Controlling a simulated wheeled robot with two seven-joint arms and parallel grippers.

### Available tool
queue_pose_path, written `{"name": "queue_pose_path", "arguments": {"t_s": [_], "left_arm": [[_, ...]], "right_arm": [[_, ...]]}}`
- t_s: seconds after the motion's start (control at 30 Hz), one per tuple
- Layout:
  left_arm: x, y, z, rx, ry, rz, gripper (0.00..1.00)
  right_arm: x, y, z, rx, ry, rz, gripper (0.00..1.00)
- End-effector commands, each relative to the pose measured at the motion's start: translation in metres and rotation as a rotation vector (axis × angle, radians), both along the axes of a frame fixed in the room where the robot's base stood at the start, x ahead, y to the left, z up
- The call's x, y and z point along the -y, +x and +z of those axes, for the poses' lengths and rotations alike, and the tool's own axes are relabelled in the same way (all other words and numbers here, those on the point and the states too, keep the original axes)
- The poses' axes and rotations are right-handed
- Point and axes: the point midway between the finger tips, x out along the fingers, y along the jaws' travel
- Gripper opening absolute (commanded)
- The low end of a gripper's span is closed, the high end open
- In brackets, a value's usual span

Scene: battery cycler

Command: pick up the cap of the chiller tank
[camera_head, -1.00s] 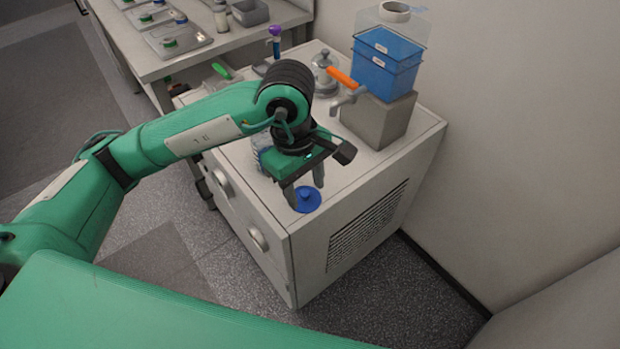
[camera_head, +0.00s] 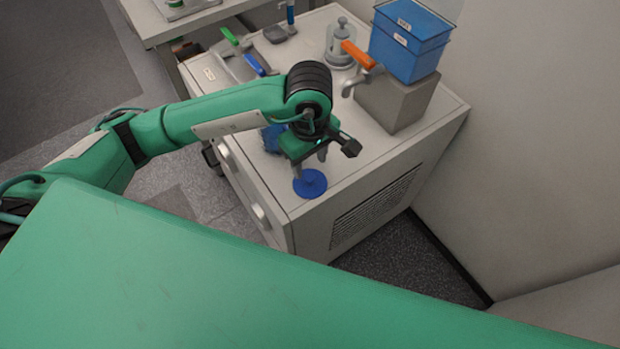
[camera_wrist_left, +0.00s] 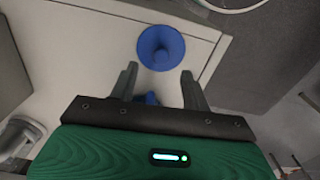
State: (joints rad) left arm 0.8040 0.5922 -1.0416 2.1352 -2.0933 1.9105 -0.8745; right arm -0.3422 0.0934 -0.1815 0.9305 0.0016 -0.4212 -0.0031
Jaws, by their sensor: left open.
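The blue cap (camera_head: 311,184), a round disc with a small knob, lies flat near the front corner of the white cabinet top (camera_head: 355,168). In the left wrist view the cap (camera_wrist_left: 161,47) sits just beyond the fingertips, roughly centred between them. My left gripper (camera_head: 309,165) is open and empty, pointing down just behind the cap; it also shows in the left wrist view (camera_wrist_left: 160,77). A blue object (camera_head: 272,138) stands beside the gripper, partly hidden by my arm. I cannot tell whether it is the chiller tank. My right gripper is not in view.
A grey block (camera_head: 398,102) with a blue bin (camera_head: 408,40) on it stands at the cabinet's back right, near an orange-handled tap (camera_head: 358,55). The front corner around the cap is clear.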

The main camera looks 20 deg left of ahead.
Motion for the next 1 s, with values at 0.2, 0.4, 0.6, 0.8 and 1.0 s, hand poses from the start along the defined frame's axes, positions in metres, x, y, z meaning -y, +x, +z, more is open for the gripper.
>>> {"name": "queue_pose_path", "arguments": {"t_s": [0.2, 0.4, 0.6, 0.8, 1.0], "left_arm": [[0.002, -0.003, -0.022, -0.006, 0.0, 0.001, 0.48], [0.002, -0.003, -0.046, -0.003, 0.001, 0.0, 0.48], [0.002, -0.003, -0.051, 0.0, 0.0, -0.001, 0.48], [0.002, -0.003, -0.051, 0.0, 0.0, -0.001, 0.3], [0.002, -0.003, -0.051, 0.0, 0.0, -0.001, 0.0]], "right_arm": [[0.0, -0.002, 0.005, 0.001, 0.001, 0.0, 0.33], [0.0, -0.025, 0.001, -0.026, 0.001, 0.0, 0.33], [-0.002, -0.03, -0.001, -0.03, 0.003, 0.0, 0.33], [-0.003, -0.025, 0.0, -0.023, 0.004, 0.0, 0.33], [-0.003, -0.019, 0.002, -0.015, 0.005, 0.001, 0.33]]}}
